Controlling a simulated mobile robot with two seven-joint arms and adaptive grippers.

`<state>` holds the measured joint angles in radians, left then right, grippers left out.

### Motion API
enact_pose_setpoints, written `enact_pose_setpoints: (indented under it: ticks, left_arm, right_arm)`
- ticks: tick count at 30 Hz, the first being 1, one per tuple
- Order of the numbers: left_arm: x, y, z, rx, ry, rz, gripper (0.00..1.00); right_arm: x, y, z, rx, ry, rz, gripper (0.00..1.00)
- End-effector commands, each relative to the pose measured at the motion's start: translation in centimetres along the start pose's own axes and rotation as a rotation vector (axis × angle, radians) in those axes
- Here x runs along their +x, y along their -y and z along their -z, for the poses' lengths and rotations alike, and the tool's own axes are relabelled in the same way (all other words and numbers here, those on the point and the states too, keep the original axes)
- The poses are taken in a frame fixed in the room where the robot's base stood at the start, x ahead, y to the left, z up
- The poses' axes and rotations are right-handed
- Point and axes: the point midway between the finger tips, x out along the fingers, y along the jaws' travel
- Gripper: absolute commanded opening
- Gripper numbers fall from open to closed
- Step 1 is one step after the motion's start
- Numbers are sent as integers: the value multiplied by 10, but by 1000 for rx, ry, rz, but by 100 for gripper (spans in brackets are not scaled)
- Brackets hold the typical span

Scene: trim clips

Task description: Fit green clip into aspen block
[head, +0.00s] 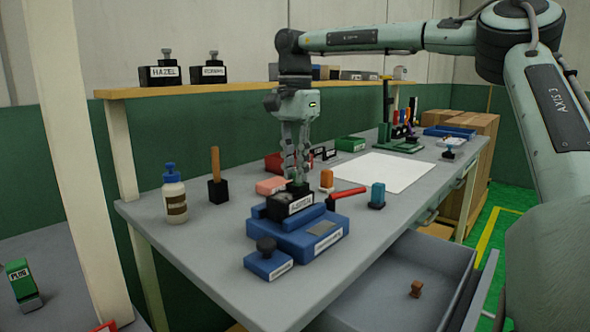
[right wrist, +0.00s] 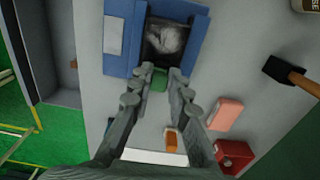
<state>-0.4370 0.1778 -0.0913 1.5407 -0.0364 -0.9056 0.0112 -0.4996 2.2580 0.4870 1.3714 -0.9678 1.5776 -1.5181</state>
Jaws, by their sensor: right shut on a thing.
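My right gripper (head: 297,180) points straight down over the blue fixture on the bench. In the right wrist view its fingers (right wrist: 161,75) are shut on a small green clip (right wrist: 160,82). The clip is at the near edge of a dark block (right wrist: 163,40) with a greyish top, which sits in the blue fixture (right wrist: 199,42). In the head view this black block (head: 291,206) has a white label that I cannot read surely. The fingers hide most of the clip, so I cannot tell whether it touches the block. My left gripper is not in view.
A red-handled tool (head: 346,193), a blue-topped item (head: 377,195), an orange item (head: 327,179) and a pink block (head: 272,185) stand close by. A bottle (head: 174,196) is at left. An open drawer (head: 405,269) juts out in front. A white sheet (head: 383,172) lies clear.

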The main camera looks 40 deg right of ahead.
Motion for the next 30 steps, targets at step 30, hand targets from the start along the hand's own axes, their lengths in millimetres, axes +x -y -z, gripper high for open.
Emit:
enact_pose_setpoints:
  ticks: [30]
  left_arm:
    - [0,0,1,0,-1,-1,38]
  right_arm:
    - [0,0,0,0,-1,3,38]
